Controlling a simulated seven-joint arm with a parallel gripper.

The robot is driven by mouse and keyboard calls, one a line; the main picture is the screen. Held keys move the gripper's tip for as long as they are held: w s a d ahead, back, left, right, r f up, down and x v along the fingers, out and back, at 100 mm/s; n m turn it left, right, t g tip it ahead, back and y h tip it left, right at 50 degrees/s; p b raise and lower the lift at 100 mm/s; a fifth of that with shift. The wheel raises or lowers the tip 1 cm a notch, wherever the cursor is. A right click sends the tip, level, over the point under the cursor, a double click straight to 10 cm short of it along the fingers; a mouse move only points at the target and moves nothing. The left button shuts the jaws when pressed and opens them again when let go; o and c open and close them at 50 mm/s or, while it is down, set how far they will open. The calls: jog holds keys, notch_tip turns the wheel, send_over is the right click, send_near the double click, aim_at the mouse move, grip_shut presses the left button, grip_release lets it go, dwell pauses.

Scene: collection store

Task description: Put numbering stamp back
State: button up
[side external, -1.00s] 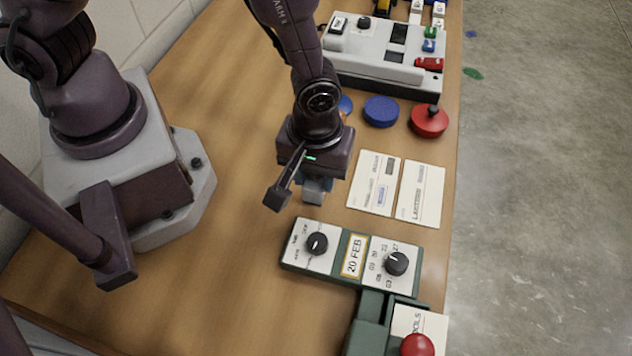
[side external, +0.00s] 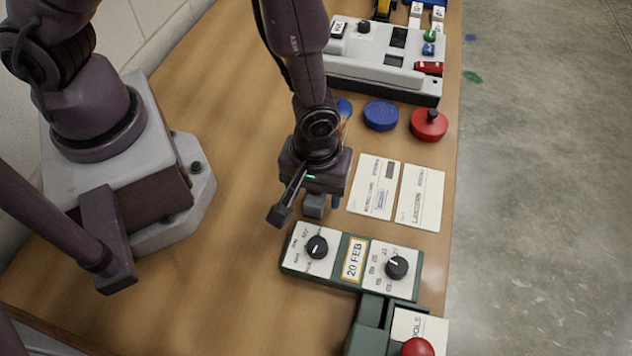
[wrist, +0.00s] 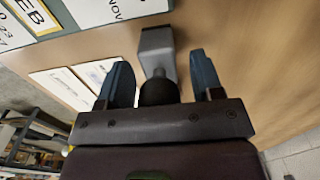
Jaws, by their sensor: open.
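A grey block with a black round knob, taken to be the numbering stamp (side external: 315,206), is under my gripper (side external: 317,195), just behind the date panel. In the wrist view the stamp (wrist: 157,50) lies between the two blue fingers of my gripper (wrist: 158,65), with the knob nearest the palm. The fingers are apart, with a gap on each side of the knob. The stamp's underside is hidden, so I cannot tell whether it touches the table.
The green date panel (side external: 353,259) with two black dials is close in front. A green holder (side external: 369,338) with a red knob lies beyond it. Two cards (side external: 374,188), a blue pad (side external: 381,114) and a red round object (side external: 429,124) are right. A grey console (side external: 372,68) stands behind.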

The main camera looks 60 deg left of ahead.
notch_tip(320, 180, up, 12)
jog(key=shift+r, duration=0.1)
jog(key=shift+w+a+r, duration=0.1)
jog(key=shift+a+r, duration=0.05)
jog(key=shift+r, duration=0.2)
jog(key=s+a+r+m+t, duration=0.2)
jog(key=a+r+m, duration=0.2)
jog(key=a+r, duration=0.4)
jog(key=s+a+r+m+t, duration=0.3)
jog(key=a+r+m, duration=0.2)
jog(key=a+r, duration=0.3)
notch_tip(320, 180, up, 3)
jog(key=shift+r+t, duration=0.2)
jog(key=shift+t, duration=0.1)
